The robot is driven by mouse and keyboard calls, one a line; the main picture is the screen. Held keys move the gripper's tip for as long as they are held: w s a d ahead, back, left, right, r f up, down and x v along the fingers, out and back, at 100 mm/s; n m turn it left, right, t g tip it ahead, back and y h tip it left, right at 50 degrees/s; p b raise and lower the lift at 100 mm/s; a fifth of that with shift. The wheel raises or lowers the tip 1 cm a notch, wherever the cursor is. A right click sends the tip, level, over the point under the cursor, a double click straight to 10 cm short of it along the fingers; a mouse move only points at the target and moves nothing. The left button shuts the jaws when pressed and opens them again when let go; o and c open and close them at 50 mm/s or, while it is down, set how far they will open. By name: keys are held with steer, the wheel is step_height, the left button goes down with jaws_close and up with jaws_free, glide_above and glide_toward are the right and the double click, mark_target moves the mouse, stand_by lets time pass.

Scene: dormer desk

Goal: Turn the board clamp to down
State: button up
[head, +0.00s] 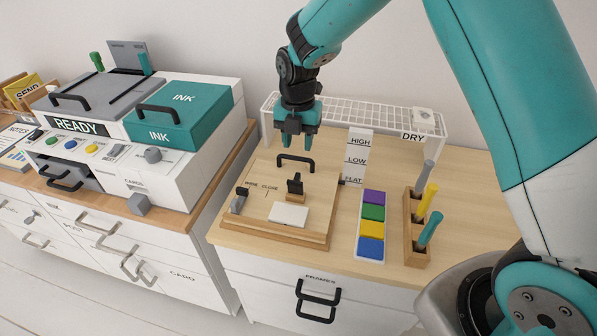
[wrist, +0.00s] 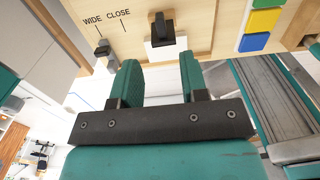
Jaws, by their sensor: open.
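The wooden board (head: 262,210) lies on the light wood desktop. The lever also shows in the wrist view (wrist: 161,32), above and between my fingers. A small grey and black slider (head: 238,202) sits at the board's left, by the marks WIDE and CLOSE. A black arched handle (head: 295,160) is at the board's back. My gripper (head: 298,143) is open and empty, pointing down above the back of the board, apart from the lever.
A white wire rack (head: 350,108) marked DRY stands behind. A HIGH/LOW/FLAT post (head: 357,157), a strip of coloured pads (head: 371,227) and a wooden holder (head: 414,230) with several coloured handles stand right of the board. The printer (head: 160,130) stands left.

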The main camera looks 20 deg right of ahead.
mark_target(298, 173)
step_height(298, 173, down, 11)
steer(key=shift+r+p, duration=0.1)
steer(key=shift+p, duration=0.4)
jaws_close()
